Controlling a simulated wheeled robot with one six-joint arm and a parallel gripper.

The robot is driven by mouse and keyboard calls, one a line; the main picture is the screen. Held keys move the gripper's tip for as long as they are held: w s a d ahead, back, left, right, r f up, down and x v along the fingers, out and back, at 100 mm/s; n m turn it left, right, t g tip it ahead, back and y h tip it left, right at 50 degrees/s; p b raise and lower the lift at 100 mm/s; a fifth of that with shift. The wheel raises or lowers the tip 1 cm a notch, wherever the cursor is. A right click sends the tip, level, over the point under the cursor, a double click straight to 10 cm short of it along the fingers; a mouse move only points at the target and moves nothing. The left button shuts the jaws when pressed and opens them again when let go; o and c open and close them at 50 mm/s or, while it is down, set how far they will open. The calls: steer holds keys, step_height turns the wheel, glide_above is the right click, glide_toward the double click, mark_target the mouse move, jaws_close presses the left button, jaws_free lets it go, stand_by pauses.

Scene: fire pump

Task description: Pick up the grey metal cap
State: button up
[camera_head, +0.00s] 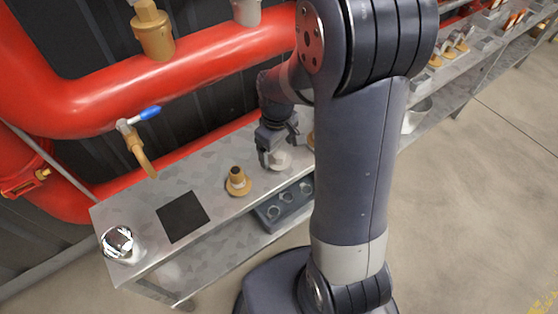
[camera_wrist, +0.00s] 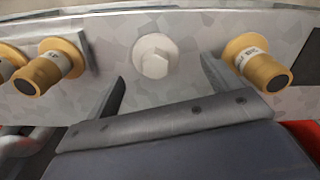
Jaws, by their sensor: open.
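The grey metal cap (camera_head: 281,161) sits on the metal bench top, close to my gripper (camera_head: 277,150). In the wrist view the cap (camera_wrist: 155,56) is pale grey with a hexagonal centre on a round flange. It lies just beyond the fingertips of my gripper (camera_wrist: 161,72), roughly centred between them. The fingers are apart, and nothing is held. In the head view my gripper partly covers the cap.
A brass fitting (camera_head: 238,182) stands left of the cap, and more brass fittings (camera_wrist: 50,68) stand on its other side. A black square (camera_head: 183,217) and a shiny chrome piece (camera_head: 118,243) are farther left. Red pipes (camera_head: 200,75) run behind the bench (camera_head: 222,216).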

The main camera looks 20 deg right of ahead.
mark_target(279, 154)
steer(key=f, duration=0.3)
steer(key=f+b, duration=0.1)
steer(key=shift+w+d+f, duration=0.15)
steer(key=shift+d+f, duration=0.15)
steer(key=shift+f, duration=0.1)
steer(key=c, duration=1.1)
steer(key=shift+r, duration=0.1)
